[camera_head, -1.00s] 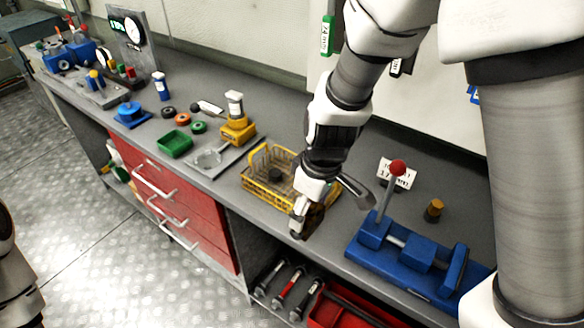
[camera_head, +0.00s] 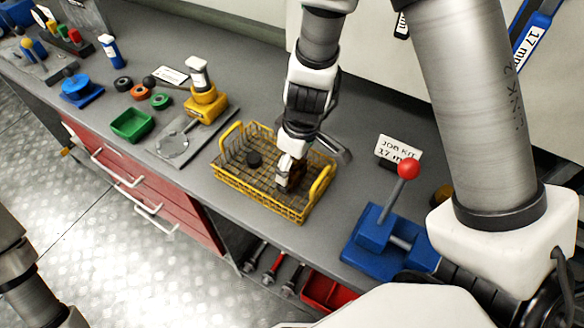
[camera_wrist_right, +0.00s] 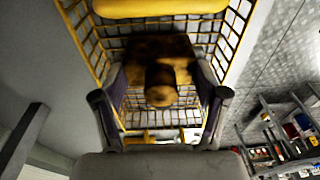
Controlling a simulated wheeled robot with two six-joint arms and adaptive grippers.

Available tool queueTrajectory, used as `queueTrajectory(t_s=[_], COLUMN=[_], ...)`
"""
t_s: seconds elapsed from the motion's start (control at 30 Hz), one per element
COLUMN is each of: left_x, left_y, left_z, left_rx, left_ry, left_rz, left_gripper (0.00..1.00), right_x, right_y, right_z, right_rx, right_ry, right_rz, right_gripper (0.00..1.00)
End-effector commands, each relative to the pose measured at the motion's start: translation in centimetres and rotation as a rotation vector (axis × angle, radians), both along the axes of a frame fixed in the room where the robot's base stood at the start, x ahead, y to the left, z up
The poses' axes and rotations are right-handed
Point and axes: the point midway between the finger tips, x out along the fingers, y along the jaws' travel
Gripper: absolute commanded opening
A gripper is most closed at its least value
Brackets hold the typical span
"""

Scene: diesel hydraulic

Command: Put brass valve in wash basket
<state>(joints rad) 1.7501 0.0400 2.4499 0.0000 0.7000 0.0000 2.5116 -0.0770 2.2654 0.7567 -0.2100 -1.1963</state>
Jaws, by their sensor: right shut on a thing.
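The yellow wire wash basket (camera_head: 232,186) stands on the grey bench, and its wire sides also show in the wrist view (camera_wrist_right: 238,32). My right gripper (camera_head: 286,184) is over the right part of the basket, its tips at or below rim height. It is shut on the brass valve (camera_wrist_right: 160,72), a brown-gold block with a round stub, between its two fingers. In the head view the valve (camera_head: 296,174) is mostly hidden by the gripper. I cannot tell whether the valve touches the basket floor. My left gripper is out of view; only part of that arm shows at lower left.
A blue fixture with a red-knobbed lever (camera_head: 408,169) stands to the right. A yellow block with a bottle (camera_head: 205,102) and a green tray (camera_head: 132,125) are to the left. Red drawers (camera_head: 140,190) are below.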

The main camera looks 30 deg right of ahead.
Motion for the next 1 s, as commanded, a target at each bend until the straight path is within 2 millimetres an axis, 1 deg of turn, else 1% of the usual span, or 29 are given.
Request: queueTrajectory(t_s=[0.03, 0.07, 0.27, 0.47, 0.5, 0.53, 0.57, 0.87, 0.97, 1.0], left_x=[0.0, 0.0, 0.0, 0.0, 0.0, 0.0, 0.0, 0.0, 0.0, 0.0], left_y=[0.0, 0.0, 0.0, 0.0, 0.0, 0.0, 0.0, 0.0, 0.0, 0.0], left_z=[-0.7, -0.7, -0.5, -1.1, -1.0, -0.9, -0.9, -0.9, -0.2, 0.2], left_rx=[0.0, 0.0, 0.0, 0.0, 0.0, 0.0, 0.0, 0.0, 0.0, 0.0], left_ry=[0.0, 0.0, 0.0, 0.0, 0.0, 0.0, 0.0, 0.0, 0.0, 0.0], left_rz=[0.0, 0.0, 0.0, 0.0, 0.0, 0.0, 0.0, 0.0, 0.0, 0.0], left_gripper=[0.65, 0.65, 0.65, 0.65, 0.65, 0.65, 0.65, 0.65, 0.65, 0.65], right_x=[0.0, 0.0, 0.0, 0.0, 0.0, 0.0, 0.0, 0.0, 0.0, 0.0], right_y=[0.0, 0.0, 0.0, 0.0, 0.0, 0.0, 0.0, 0.0, 0.0, 0.0], right_z=[-1.0, -1.1, -1.0, -1.5, -1.4, -1.3, -1.3, -1.3, -0.6, -0.1], right_rx=[0.0, 0.0, 0.0, 0.0, 0.0, 0.0, 0.0, 0.0, 0.0, 0.0], right_ry=[0.001, 0.001, 0.0, 0.0, 0.0, 0.0, 0.0, 0.0, 0.0, -0.001], right_rz=[-0.001, 0.0, 0.0, 0.001, 0.001, 0.001, 0.001, 0.001, 0.0, 0.001], right_gripper=[0.06, 0.06, 0.06, 0.06, 0.83, 0.94, 0.98, 0.98, 0.98, 0.98])
